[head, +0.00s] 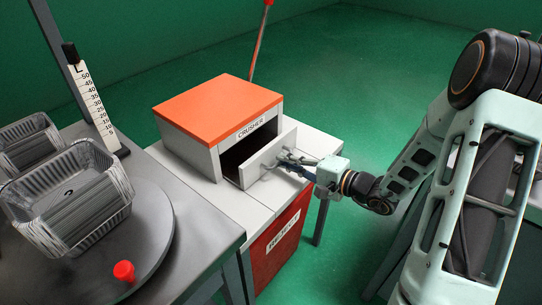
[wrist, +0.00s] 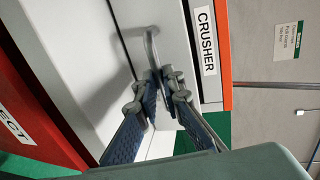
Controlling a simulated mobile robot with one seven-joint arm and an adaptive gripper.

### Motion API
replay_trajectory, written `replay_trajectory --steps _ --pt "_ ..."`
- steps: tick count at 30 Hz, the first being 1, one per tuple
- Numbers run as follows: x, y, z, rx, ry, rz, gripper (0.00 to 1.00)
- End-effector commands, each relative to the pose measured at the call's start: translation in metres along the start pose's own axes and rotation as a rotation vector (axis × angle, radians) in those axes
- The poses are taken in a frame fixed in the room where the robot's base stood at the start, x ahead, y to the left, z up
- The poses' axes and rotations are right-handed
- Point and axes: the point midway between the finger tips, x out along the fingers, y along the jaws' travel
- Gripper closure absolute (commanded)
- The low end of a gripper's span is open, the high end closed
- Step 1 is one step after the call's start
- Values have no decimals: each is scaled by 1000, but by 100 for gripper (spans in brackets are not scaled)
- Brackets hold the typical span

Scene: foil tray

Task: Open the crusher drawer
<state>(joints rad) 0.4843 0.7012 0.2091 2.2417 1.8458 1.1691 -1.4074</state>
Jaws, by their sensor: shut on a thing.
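The crusher is a pale box with an orange top (head: 215,105) and a "CRUSHER" label, which also shows in the wrist view (wrist: 205,42). Its drawer front (head: 266,157) stands out from the box in the head view, with a dark gap behind it, so the drawer is partly open. My gripper (head: 289,160) is at the front of the drawer. In the wrist view my gripper (wrist: 161,80) has its blue-padded fingers closed around the lower end of the grey bar handle (wrist: 151,46). The fingertips hide part of the handle.
A red "REJECT" bin (head: 277,244) stands below the crusher's white table (head: 232,200). Green floor lies clear beyond my gripper.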

Motion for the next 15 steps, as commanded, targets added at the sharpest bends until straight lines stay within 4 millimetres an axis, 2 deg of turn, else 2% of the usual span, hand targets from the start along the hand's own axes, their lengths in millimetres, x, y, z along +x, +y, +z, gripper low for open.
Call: replay_trajectory --steps 1,6,12,15 --pt "-15 6 -1 1 5 1 100" --pt "-58 15 -1 0 5 0 100" --pt "-93 21 0 0 3 0 100" --pt "-103 23 0 0 2 0 100"
